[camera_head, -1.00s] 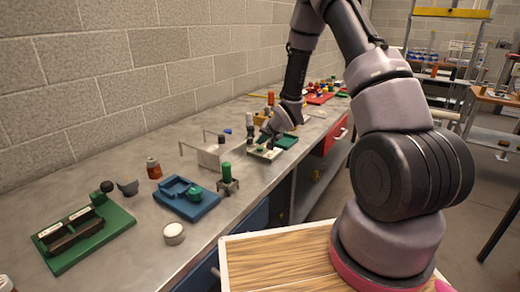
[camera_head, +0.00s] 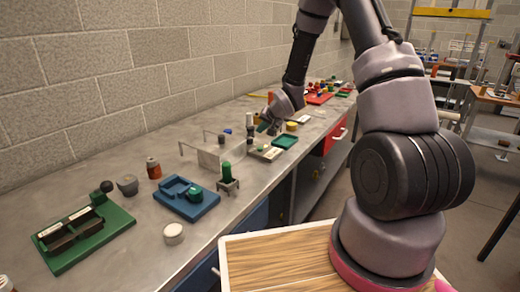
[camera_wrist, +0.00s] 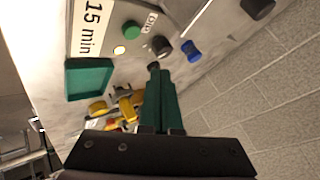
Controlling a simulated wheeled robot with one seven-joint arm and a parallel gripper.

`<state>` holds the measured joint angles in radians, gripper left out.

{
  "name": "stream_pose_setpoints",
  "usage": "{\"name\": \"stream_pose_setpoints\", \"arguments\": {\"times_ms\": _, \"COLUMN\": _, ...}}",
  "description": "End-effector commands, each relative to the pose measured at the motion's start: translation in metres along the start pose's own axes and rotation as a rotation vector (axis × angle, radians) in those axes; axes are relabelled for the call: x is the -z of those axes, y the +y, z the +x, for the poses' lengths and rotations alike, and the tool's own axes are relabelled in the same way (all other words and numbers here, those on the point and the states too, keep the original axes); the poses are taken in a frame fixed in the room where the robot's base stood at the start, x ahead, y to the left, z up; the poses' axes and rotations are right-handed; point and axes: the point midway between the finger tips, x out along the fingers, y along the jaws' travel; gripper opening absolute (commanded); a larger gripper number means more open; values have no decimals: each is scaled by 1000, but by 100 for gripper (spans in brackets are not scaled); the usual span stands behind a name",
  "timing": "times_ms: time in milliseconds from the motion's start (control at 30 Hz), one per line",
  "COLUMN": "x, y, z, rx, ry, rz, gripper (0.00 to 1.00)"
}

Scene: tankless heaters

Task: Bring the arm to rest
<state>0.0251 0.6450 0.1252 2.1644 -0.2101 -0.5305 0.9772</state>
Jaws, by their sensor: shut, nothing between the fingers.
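My gripper (camera_head: 268,126) hangs above the workbench (camera_head: 120,170), over the area around a small board with round parts. In the wrist view my gripper's dark green fingers (camera_wrist: 155,72) are together with nothing between them. Beyond the fingertips lies the board marked "15 min" (camera_wrist: 92,30), with a green button (camera_wrist: 131,30) and a lit yellow one. The fingers appear apart from the board. My arm reaches up and bends down toward the bench.
A green tray (camera_head: 285,142) lies beside the board. A metal bracket (camera_head: 215,155), a green-topped part (camera_head: 227,173), a blue fixture (camera_head: 184,198) and a green fixture (camera_head: 84,235) stand nearer. A block wall (camera_head: 110,70) runs behind the bench.

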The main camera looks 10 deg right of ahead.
Motion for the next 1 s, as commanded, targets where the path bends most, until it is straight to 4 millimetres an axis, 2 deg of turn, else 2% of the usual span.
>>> {"name": "stream_pose_setpoints", "arguments": {"times_ms": 533, "x": 0, "y": 0, "z": 0, "rx": -1, "ry": 0, "rz": 0, "gripper": 0}}
{"name": "stream_pose_setpoints", "arguments": {"times_ms": 633, "x": 6, "y": -2, "z": -8, "rx": -9, "ry": 7, "rz": -7, "gripper": 0}}
{"name": "stream_pose_setpoints", "arguments": {"times_ms": 767, "x": 26, "y": -9, "z": -40, "rx": -49, "ry": 28, "rz": -28, "gripper": 0}}
{"name": "stream_pose_setpoints", "arguments": {"times_ms": 900, "x": 51, "y": -17, "z": -99, "rx": -116, "ry": 53, "rz": -56, "gripper": 0}}
{"name": "stream_pose_setpoints", "arguments": {"times_ms": 1000, "x": 62, "y": -22, "z": -144, "rx": -160, "ry": 62, "rz": -69, "gripper": 0}}
